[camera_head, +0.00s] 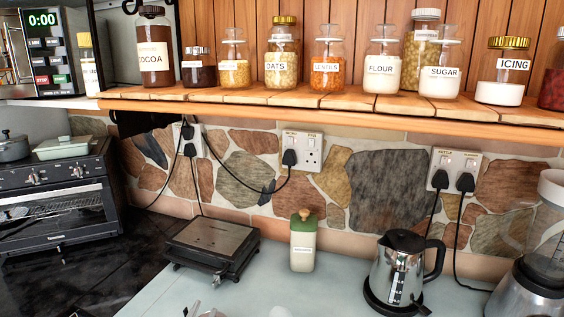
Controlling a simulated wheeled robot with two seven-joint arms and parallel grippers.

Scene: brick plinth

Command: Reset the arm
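The task names only the arm. Small pale parts at the bottom edge seem to be the tip of my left gripper (203,311), low over the pale counter. Too little shows to tell whether it is open or shut, or whether it holds anything. The rest of the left arm is out of the picture. I do not see my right gripper.
A black griddle (212,246), a green-lidded bottle (303,243), a steel kettle (398,268) and a blender (535,285) stand on the counter (270,290). Left is an oven (60,205). Jars line a wooden shelf (330,103). Cords hang from wall sockets.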

